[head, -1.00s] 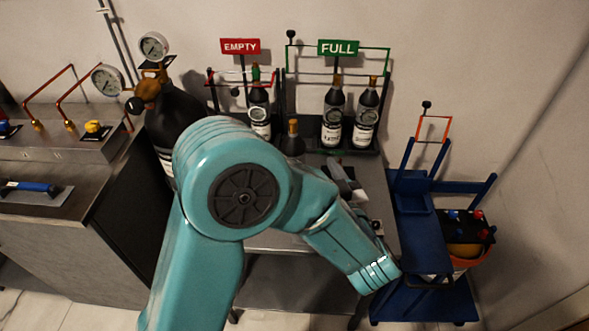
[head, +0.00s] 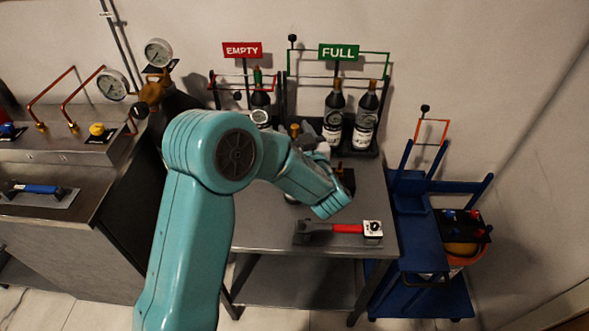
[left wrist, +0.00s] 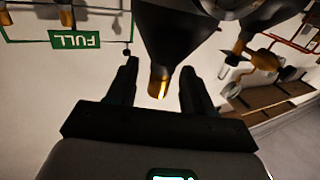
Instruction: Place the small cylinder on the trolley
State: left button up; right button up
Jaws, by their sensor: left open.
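The small dark cylinder with a brass top (head: 295,130) stands on the grey table in front of the racks, mostly hidden by my left arm. In the left wrist view, where the scene is upside down, a dark tapered body with a brass tip (left wrist: 158,82) shows between the fingers. My left gripper (head: 312,145) is open beside the cylinder's top; its two dark fingers (left wrist: 160,88) are apart. I cannot tell whether they touch it. The blue trolley (head: 418,235) stands right of the table. My right gripper is not in view.
A red-handled tool (head: 345,229) lies near the table's front edge. Dark bottles stand in the racks under the EMPTY sign (head: 243,50) and FULL sign (head: 338,52). A black holder with coloured caps (head: 465,225) is at the trolley's right. A gauge bench (head: 60,150) is at left.

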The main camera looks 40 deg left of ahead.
pick_arm(q)
jog(key=shift+a, duration=0.1)
grip_shut()
jog(key=shift+w+r, duration=0.1)
jog(key=shift+r, duration=0.05)
dwell(1.3)
